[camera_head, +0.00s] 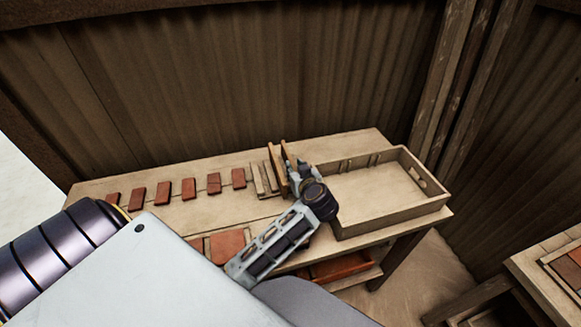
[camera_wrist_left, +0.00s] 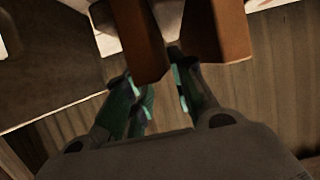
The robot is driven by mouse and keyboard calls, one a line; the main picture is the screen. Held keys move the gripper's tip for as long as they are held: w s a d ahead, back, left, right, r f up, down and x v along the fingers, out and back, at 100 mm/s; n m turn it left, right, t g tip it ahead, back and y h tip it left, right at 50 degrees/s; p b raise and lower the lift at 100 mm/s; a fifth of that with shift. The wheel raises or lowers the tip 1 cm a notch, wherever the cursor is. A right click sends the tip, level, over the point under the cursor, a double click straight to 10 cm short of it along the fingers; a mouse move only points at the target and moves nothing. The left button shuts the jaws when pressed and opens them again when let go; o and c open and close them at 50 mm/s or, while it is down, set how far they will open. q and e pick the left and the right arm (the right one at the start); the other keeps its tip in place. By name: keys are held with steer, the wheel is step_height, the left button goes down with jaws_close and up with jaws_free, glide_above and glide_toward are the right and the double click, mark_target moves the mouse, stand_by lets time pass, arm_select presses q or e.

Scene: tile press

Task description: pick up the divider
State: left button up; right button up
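Two upright brown wooden pieces that look like dividers stand on the table beside the tray. In the head view, the left piece (camera_head: 274,162) and the right piece (camera_head: 287,153) are close together. My left gripper (camera_head: 292,168) is right at them and partly covers the right one. In the left wrist view, the left gripper's fingers (camera_wrist_left: 162,84) are apart, with a gap between them. One brown piece (camera_wrist_left: 137,38) and another (camera_wrist_left: 217,30) show just beyond the fingertips. I cannot tell whether the fingers touch either. My right gripper is not in view.
A shallow wooden tray (camera_head: 426,207) with raised walls is right of the gripper. A row of red tiles (camera_head: 189,188) and pale wooden slats (camera_head: 257,181) lie to the left on the table (camera_head: 340,146). A corrugated wall stands behind. Another bench (camera_head: 548,296) is at lower right.

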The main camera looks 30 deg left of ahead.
mark_target(286, 154)
arm_select(q)
steer(key=shift+x, duration=0.95)
steer(key=shift+w+a+f, duration=0.15)
steer(key=shift+w+a, duration=0.05)
steer(key=shift+a, duration=0.05)
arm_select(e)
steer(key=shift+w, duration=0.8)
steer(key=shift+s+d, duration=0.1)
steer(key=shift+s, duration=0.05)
arm_select(q)
jaws_close()
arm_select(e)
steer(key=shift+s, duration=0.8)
